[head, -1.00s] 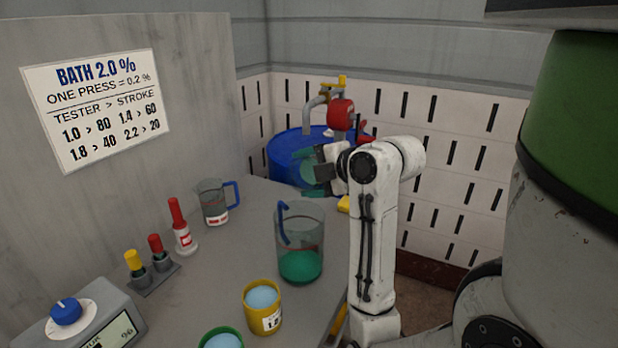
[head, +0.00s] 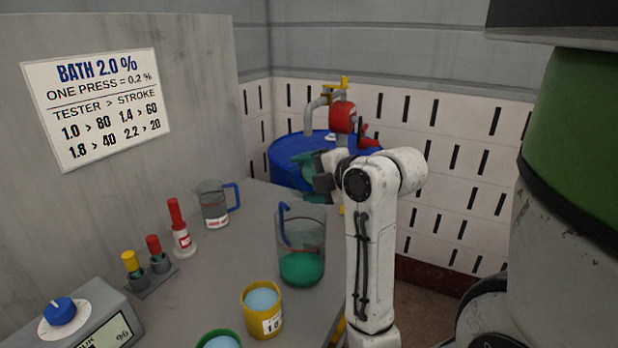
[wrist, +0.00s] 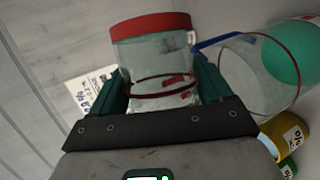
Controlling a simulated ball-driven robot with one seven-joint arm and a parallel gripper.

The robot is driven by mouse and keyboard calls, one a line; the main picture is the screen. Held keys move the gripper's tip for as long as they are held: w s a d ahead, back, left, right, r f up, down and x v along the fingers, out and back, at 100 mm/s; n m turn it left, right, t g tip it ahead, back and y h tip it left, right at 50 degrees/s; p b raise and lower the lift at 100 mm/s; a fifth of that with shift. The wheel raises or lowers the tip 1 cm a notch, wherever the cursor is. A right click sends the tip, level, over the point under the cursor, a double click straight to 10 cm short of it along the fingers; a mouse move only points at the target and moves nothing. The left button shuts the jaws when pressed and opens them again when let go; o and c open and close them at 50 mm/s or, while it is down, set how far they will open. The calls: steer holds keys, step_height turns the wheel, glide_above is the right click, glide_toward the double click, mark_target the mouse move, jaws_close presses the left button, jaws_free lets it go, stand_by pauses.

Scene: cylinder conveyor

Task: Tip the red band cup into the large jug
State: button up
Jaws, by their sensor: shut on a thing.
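The red band cup (wrist: 150,27) is clear with a wide red band at one end. In the wrist view it lies between the teal fingers of my gripper (wrist: 163,88), which is shut on it. I cannot tell what it holds. In the head view my gripper (head: 318,170) is behind the large jug, in front of the blue drum, and the cup is not clearly visible there. The large jug (head: 315,232) stands upright on the bench, clear with a blue handle and green liquid low inside. It also shows right of the cup in the wrist view (wrist: 262,82).
A smaller jug (head: 212,205) stands at the bench's back left. A red-topped bottle (head: 181,238) and a rack (head: 152,281) are before it. A yellow cup (head: 262,318) and green cup (head: 219,338) stand near the front. A blue drum (head: 285,160) with a tap is behind.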

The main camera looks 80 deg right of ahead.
steer(key=shift+a+r+n+h+p, duration=0.25)
steer(key=shift+n+h+p, duration=0.15)
steer(key=shift+p, duration=1.1)
stand_by(0.8)
steer(key=shift+d+r+m+y+p, duration=0.2)
steer(key=shift+m+y+p, duration=0.1)
steer(key=shift+p, duration=0.85)
steer(key=p, duration=0.1)
steer(key=m+y+p, duration=0.1)
steer(key=p, duration=0.1)
steer(key=shift+s+d+f+m, duration=0.1)
steer(key=shift+d+f+m, duration=0.1)
steer(key=shift+d+m, duration=0.15)
steer(key=shift+d+f+y+p, duration=0.15)
steer(key=shift+f+y+p, duration=0.2)
steer(key=shift+y+p, duration=0.1)
steer(key=shift+r, duration=0.1)
steer(key=shift+d+r+m+y+p, duration=0.1)
steer(key=shift+m+y+p, duration=0.3)
steer(key=shift+p, duration=0.75)
steer(key=p, duration=0.1)
steer(key=m+y+p, duration=0.1)
steer(key=shift+s+d+f+p, duration=0.1)
steer(key=shift+d+f+p, duration=0.15)
steer(key=shift+f+p, duration=0.05)
steer(key=shift+f+m+y, duration=0.25)
steer(key=shift+f+m, duration=0.05)
steer(key=shift+m, duration=0.05)
